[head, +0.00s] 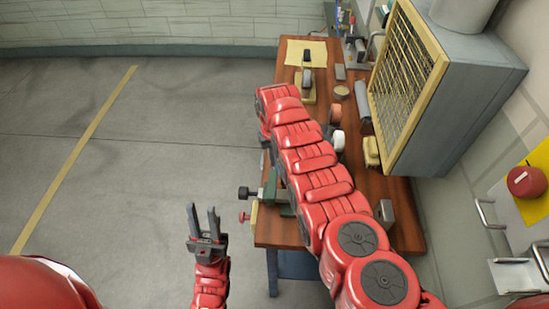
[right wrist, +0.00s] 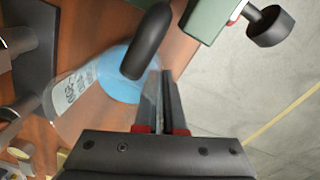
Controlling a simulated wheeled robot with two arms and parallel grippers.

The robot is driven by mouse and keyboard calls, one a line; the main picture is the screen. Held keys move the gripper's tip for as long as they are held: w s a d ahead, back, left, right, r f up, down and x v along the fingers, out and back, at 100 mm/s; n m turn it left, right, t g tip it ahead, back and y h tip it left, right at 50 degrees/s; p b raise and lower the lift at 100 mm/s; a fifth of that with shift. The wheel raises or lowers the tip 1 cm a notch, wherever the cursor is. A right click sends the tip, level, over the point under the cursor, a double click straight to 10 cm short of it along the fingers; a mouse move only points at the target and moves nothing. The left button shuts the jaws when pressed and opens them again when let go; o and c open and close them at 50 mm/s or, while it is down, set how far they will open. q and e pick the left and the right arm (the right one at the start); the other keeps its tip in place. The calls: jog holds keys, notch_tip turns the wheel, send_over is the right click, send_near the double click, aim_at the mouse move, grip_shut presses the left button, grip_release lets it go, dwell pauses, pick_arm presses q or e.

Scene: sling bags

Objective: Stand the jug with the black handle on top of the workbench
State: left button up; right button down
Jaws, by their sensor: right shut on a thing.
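The workbench (head: 405,225) has a brown wooden top and stands right of centre in the head view. In the right wrist view, the clear jug (right wrist: 72,92) shows a printed label, a blue round part (right wrist: 120,76) and a black handle (right wrist: 148,40). My right gripper (right wrist: 163,95) is shut on the jug, apparently at its handle. The bench's wood shows around the jug; whether its base touches the top cannot be told. My right arm hides the jug and gripper in the head view. My left gripper (head: 203,209) is open and empty over the floor, left of the bench.
A green vise (head: 272,190) with a black knob sits at the bench's left edge; it also shows close to the jug in the right wrist view (right wrist: 212,14). A grey cabinet with a yellow-framed grille (head: 408,75) overhangs the bench's right side. Several tools stand at the back.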

jog(key=c, duration=1)
grip_release()
jog(key=shift+r, duration=0.5)
jog(key=r+b, duration=0.1)
jog(key=r, duration=0.4)
jog(key=r+b, duration=0.1)
jog(key=r, duration=0.5)
jog(key=shift+s+a+r, duration=0.1)
jog(key=shift+a, duration=0.1)
jog(key=shift+r, duration=0.1)
